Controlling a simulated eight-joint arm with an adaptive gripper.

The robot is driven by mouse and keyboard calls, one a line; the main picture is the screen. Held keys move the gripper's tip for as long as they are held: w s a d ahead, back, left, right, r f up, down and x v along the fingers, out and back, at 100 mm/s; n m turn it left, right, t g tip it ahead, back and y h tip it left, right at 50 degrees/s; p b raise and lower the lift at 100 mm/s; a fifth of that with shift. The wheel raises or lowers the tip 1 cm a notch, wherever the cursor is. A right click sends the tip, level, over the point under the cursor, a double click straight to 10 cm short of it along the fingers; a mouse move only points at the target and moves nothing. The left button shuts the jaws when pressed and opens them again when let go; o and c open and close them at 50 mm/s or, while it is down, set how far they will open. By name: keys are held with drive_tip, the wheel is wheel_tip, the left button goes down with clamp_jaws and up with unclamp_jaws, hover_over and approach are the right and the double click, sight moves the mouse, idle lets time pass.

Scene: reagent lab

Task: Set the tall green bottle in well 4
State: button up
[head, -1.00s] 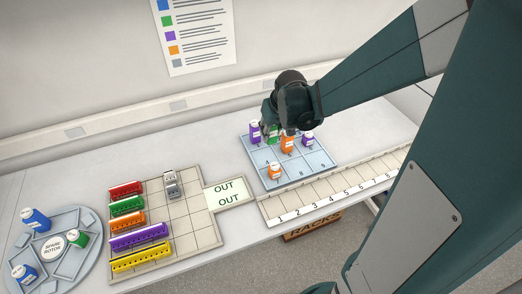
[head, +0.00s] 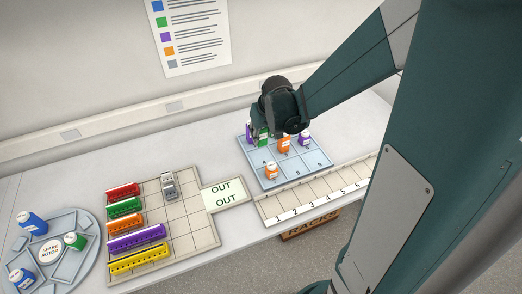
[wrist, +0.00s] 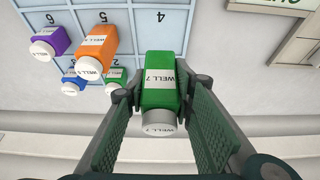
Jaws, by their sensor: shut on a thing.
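A green bottle (wrist: 160,88) labelled WELL 7, with a pale cap, is held between the two fingers of my gripper (wrist: 163,125) in the wrist view. In the head view, the green bottle (head: 263,131) shows partly below my gripper, over the back left of the blue tray (head: 297,178). Whether its base touches the tray cannot be told. Well 4 (head: 259,160) is a bare cell at the tray's left, in front of the bottle; its number (wrist: 160,16) shows at the top of the wrist view.
An orange bottle (head: 284,145) and a purple bottle (head: 304,139) stand right of well 4; a small orange bottle (head: 271,170) stands in front. A blue bottle (wrist: 73,83) and another green bottle (wrist: 116,79) are near my gripper. A numbered rack (head: 318,200) lies in front.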

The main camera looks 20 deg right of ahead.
sight(266, 136)
drive_tip(key=shift+f, duration=1.9)
drive_tip(key=shift+f+b, duration=0.35)
drive_tip(key=shift+f, duration=1.75)
drive_tip(key=shift+f, duration=0.2)
drive_tip(key=o, duration=0.9)
drive_tip(key=shift+r, duration=0.3)
drive_tip(key=shift+p+v, duration=0.6)
drive_tip(key=shift+v, duration=5.3)
drive_tip(key=shift+s, duration=0.1)
